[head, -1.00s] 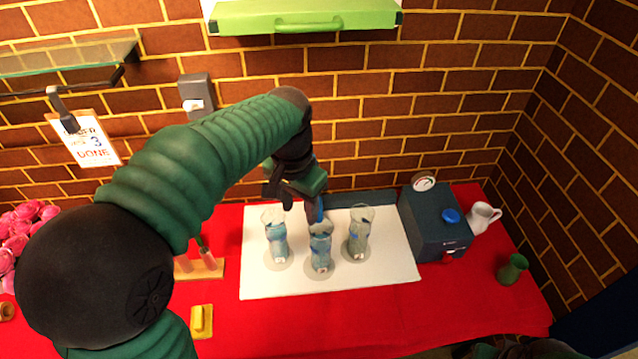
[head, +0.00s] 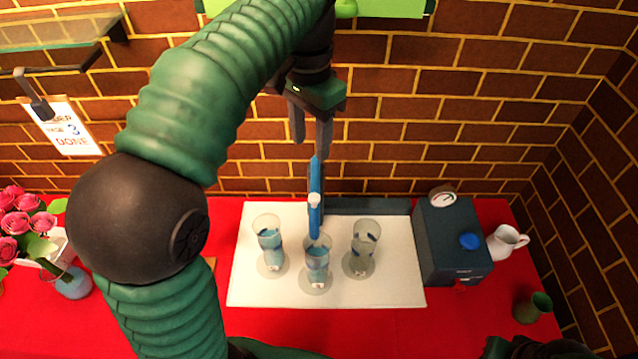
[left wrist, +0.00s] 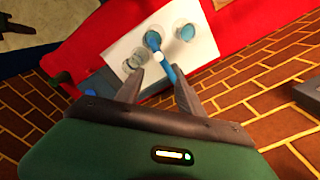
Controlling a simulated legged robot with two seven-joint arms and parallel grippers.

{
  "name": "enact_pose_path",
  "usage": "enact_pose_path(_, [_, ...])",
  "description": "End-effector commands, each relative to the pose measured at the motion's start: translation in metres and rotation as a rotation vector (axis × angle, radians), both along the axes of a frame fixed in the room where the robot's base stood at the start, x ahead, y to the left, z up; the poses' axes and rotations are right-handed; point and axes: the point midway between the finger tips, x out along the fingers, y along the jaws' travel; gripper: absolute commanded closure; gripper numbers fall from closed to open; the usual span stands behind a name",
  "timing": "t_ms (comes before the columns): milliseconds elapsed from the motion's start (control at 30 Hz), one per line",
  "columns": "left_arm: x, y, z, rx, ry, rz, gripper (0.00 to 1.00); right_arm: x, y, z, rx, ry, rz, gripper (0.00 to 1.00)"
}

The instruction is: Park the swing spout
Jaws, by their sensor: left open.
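The blue swing spout (head: 315,205) has a white collar and stands at the back of the white mat (head: 385,292), its outlet end over the middle glass vase (head: 317,262). It also shows in the left wrist view (left wrist: 170,72). My left gripper (head: 311,143) is open and empty, above and behind the spout with its fingers pointing down. In the left wrist view the spout lies between the two fingertips (left wrist: 157,82), beyond them; I see no grip on it. The spout's base is partly hidden.
A dark box with a gauge (head: 448,240) stands right of the mat, by a white jug (head: 506,241) and green cup (head: 533,307). Brick wall is close behind.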

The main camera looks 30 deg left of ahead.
Motion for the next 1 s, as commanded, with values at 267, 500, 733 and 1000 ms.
enact_pose_path(267, [0.005,-0.001,-0.078,-0.002,0.011,-0.001,0.55,0.000,0.000,-0.015,0.000,0.000,0.000,1.00])
enact_pose_path(500, [0.003,-0.001,-0.132,-0.001,0.008,0.000,0.55,0.000,0.000,-0.020,0.000,0.000,0.000,1.00])
enact_pose_path(733, [0.004,-0.001,-0.152,0.000,0.005,0.000,0.55,0.000,0.000,-0.021,0.000,0.000,0.000,1.00])
enact_pose_path(1000, [0.005,-0.001,-0.153,0.000,0.005,-0.001,0.62,0.000,0.000,-0.021,0.000,0.000,0.000,1.00])
